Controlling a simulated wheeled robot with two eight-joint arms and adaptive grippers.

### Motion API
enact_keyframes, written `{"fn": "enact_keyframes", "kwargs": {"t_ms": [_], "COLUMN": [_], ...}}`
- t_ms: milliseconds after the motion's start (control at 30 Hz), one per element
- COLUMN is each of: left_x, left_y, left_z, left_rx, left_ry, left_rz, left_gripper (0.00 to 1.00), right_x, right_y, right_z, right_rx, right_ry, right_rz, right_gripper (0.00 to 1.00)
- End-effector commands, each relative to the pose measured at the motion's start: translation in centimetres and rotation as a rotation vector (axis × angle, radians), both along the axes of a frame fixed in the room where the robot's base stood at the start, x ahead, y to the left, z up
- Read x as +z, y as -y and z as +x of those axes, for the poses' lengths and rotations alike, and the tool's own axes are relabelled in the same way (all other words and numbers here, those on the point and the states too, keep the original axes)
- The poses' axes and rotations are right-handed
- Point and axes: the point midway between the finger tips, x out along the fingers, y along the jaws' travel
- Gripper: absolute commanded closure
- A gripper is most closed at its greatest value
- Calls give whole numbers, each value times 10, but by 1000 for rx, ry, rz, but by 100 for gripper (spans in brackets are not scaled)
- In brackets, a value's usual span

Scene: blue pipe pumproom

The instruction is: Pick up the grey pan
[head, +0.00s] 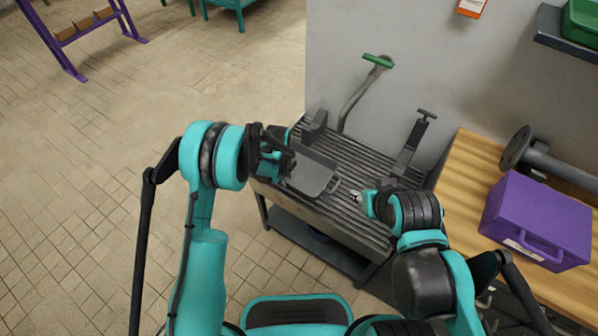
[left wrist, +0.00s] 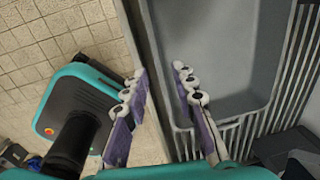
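The grey pan (head: 312,178), a shallow rectangular dish, lies on the slatted grey bench top (head: 345,217), with a small loop handle at its right end. My left gripper (head: 284,156) is at the pan's left side. In the left wrist view the left gripper (left wrist: 160,90) is open. Its fingers appear on either side of the rim of the pan (left wrist: 225,45), one over the inside and one outside; I cannot tell whether they touch it. My right gripper (head: 357,196) is low over the bench, right of the pan; its finger opening is too small to tell.
A grey clamp-like tool (head: 413,145) and a green-handled bent pipe (head: 362,92) stand at the bench's back, by the wall. A wooden table (head: 455,190) with a purple case (head: 538,220) is at the right.

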Motion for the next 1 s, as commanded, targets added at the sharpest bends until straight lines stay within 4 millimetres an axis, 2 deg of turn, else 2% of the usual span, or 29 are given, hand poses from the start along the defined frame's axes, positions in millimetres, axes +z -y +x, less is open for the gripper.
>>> {"fn": "enact_keyframes", "kwargs": {"t_ms": [400, 633, 733, 1000], "left_x": [-53, -53, -53, -52], "left_y": [1, 1, 1, 1], "left_z": [9, 9, 9, 9], "left_rx": [3, 3, 3, 3], "left_ry": [1, 1, 1, 2], "left_rz": [0, 0, 0, -1], "left_gripper": [73, 73, 100, 100], "right_x": [-32, -30, -30, -30], "right_y": [0, 0, 0, 0], "right_z": [0, 0, 0, 0], "right_rx": [0, 0, 0, 0], "right_ry": [0, 0, 0, 0], "right_rz": [0, 0, 0, 0], "right_gripper": [60, 60, 60, 60]}}
